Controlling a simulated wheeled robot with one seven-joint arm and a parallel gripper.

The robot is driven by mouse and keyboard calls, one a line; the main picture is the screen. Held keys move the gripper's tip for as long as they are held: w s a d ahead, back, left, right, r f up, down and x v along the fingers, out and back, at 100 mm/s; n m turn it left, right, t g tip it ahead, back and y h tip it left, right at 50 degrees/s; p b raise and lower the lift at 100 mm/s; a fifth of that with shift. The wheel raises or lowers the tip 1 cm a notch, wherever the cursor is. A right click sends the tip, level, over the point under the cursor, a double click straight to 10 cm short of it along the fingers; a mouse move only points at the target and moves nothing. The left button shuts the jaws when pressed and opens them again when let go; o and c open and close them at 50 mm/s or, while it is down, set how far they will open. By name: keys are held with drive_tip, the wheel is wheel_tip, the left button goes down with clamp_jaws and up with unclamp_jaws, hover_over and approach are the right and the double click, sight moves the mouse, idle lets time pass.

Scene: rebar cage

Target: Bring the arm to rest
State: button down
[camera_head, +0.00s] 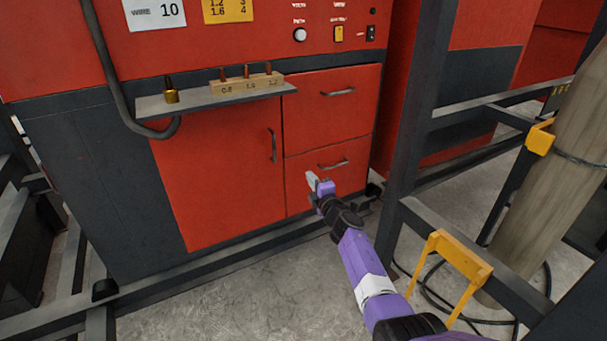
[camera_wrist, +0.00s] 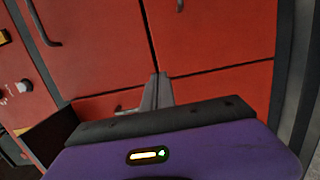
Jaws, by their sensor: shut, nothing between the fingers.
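My purple arm reaches from the lower right of the head view toward the red cabinet. My gripper (camera_head: 312,180) is in front of the cabinet's drawers, near the lower drawer front (camera_head: 332,170). In the wrist view my gripper (camera_wrist: 160,78) shows its grey fingers together, with nothing between them. I cannot tell from these views how far the fingertips are from the cabinet front. The cabinet door (camera_head: 225,185) and both drawers look closed.
A shelf (camera_head: 210,97) holds a wooden block (camera_head: 246,83) with several pegs and a brass piece (camera_head: 171,95). Bare floor (camera_head: 270,290) lies before the cabinet.

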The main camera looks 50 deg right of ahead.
drive_tip(key=s+d+p, duration=0.1)
drive_tip(key=s+d, duration=0.2)
drive_tip(key=s, duration=0.2)
drive_tip(key=shift+s+p, duration=0.35)
drive_tip(key=shift+s, duration=0.05)
